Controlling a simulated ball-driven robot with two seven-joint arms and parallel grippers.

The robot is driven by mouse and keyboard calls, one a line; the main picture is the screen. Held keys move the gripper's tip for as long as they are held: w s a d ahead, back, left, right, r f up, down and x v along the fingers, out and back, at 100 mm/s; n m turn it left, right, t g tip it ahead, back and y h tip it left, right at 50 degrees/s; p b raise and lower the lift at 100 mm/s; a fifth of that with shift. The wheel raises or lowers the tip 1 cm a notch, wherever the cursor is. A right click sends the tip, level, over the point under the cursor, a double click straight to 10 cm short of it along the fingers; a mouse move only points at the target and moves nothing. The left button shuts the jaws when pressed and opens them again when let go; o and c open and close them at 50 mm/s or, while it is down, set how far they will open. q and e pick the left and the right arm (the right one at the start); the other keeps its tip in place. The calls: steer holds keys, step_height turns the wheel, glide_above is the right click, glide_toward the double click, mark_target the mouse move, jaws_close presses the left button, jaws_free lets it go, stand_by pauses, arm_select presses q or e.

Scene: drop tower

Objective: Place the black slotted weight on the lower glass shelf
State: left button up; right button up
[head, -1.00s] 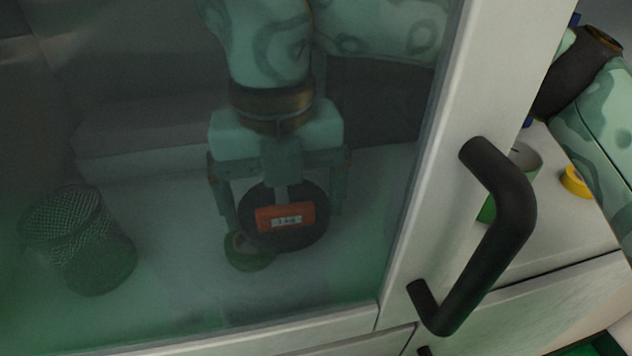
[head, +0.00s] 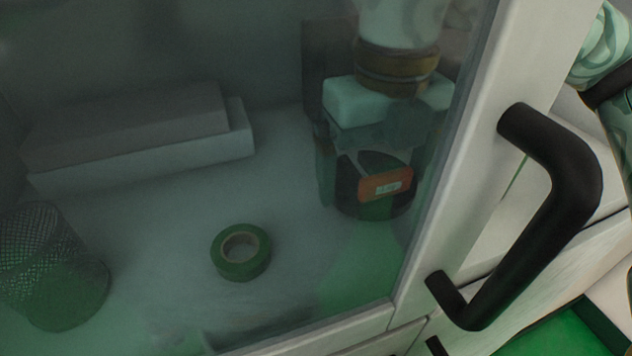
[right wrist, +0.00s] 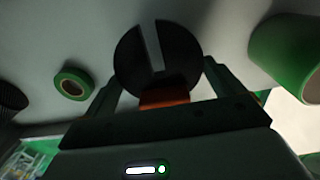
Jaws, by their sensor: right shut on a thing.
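The black slotted weight (head: 345,187) with an orange label shows through the glass in the head view. My right gripper (head: 370,178) is behind the glass and shut on the weight, with a finger on each side. In the right wrist view the weight (right wrist: 180,55) is a dark disc with a pale slot, between the fingers of my right gripper (right wrist: 158,85). The pale shelf surface (head: 180,215) lies around and below it. I cannot tell whether the weight touches it. My left gripper is not in view.
A green tape roll (head: 240,254) lies left of the weight. A dark mesh cup (head: 45,265) stands at far left, and grey stacked boxes (head: 135,135) lie behind. The white door frame (head: 480,150) and black handle (head: 560,215) are at right. A green cylinder (right wrist: 290,55) is right in the wrist view.

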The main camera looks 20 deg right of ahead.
steer(key=shift+d, duration=0.7)
step_height(320, 180, down, 3)
steer(key=shift+f+b, duration=0.1)
steer(key=shift+b, duration=0.9)
steer(key=shift+f, duration=0.3)
steer(key=shift+r, duration=0.1)
steer(key=shift+s, duration=0.1)
steer(key=o, duration=1.4)
steer(key=shift+o, duration=0.2)
steer(key=shift+r, duration=0.1)
step_height(320, 180, up, 7)
steer(key=p, duration=0.3)
steer(key=shift+s, duration=0.1)
steer(key=shift+r, duration=0.2)
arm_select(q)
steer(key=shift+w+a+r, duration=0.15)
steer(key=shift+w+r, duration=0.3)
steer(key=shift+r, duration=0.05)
